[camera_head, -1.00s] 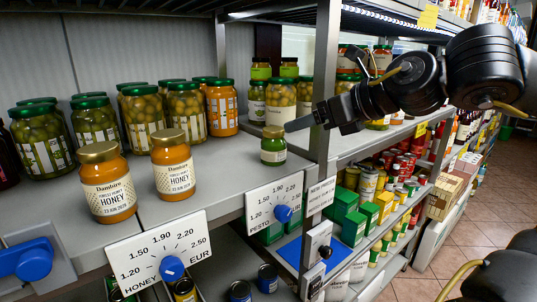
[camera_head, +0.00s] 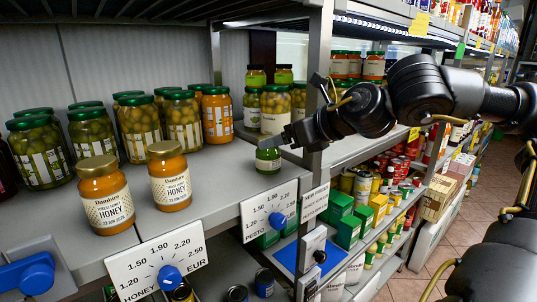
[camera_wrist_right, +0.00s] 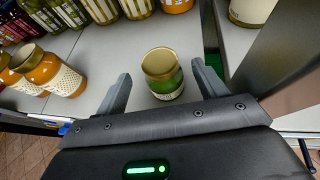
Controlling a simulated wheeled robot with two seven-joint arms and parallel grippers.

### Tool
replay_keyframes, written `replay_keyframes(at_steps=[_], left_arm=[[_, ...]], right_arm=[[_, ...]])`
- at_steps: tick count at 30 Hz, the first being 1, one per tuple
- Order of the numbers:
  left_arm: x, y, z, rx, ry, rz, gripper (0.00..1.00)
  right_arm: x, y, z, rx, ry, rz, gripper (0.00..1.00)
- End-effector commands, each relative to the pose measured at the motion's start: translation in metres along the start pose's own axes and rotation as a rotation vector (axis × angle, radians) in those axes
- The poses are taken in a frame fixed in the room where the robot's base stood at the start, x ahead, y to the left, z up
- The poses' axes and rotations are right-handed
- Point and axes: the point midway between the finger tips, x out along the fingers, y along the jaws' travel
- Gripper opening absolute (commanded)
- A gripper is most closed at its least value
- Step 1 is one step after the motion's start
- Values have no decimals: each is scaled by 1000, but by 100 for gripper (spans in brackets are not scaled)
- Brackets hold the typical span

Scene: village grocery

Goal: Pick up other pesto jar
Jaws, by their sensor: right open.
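The pesto jar (camera_head: 268,160) is small and green with a pale label and a gold lid. It stands upright near the front edge of the shelf, behind the pesto dial card. My right gripper (camera_head: 268,142) reaches in from the right, and its fingers are at the jar, partly covering its lid in the head view. In the right wrist view the jar (camera_wrist_right: 162,73) stands between the tips of the open right gripper (camera_wrist_right: 162,88), with a gap on each side. No second pesto jar can be made out. My left gripper is not in view.
Two honey jars (camera_head: 169,176) stand to the left on the same shelf (camera_head: 215,185). Several green-lidded jars (camera_head: 92,132) stand behind. A grey shelf post (camera_head: 318,100) is close beside my right gripper. The pesto dial card (camera_head: 269,212) hangs at the shelf front.

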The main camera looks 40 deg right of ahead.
Motion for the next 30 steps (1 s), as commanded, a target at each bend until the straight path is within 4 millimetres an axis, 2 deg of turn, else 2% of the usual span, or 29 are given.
replay_keyframes(at_steps=[9, 21, 30], left_arm=[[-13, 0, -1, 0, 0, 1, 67], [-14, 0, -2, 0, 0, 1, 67], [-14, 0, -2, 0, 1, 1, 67]], right_arm=[[36, 0, 0, 1, 4, -1, 71], [44, 0, 0, 1, 0, -1, 69], [44, 0, 0, 1, 0, -1, 30]])
